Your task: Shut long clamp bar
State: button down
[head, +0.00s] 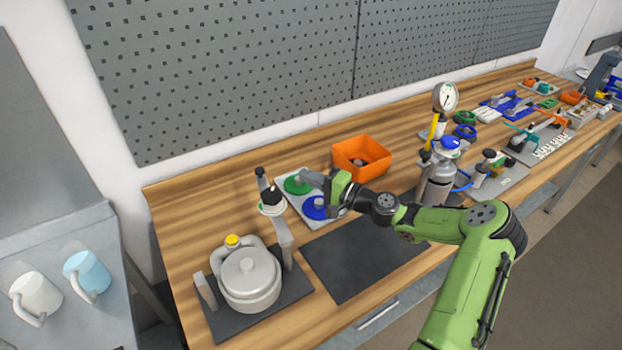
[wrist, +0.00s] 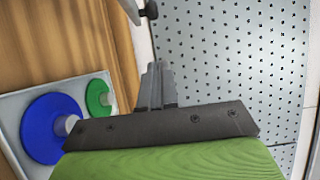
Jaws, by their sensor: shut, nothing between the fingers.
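A pale grey drum (head: 248,280) with a yellow cap (head: 232,240) sits on a dark plate at the left of the bench. A long grey bar (head: 284,238), which looks like the clamp bar, stands raised at the drum's right side, with a black knob (head: 262,178) near its top. It is not lying across the drum lid. In the wrist view part of a grey bar (wrist: 128,8) with a black end (wrist: 151,10) shows at the top edge. My gripper (head: 308,178) is shut and empty, to the right of the bar and apart from it. Its fingers (wrist: 157,80) point toward the bar side.
A tray with a green disc (head: 297,185) and blue disc (head: 317,208) lies under my gripper. An orange bin (head: 361,157) stands behind. A black mat (head: 350,262) is clear in front. A grey cylinder with a gauge (head: 445,97) stands right. The pegboard (head: 220,70) backs the bench.

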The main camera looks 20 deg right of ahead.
jog(key=w+a, duration=0.5)
jog(key=a, duration=0.2)
jog(key=shift+a+p, duration=0.15)
jog(key=shift+p, duration=0.15)
jog(key=shift+a, duration=0.15)
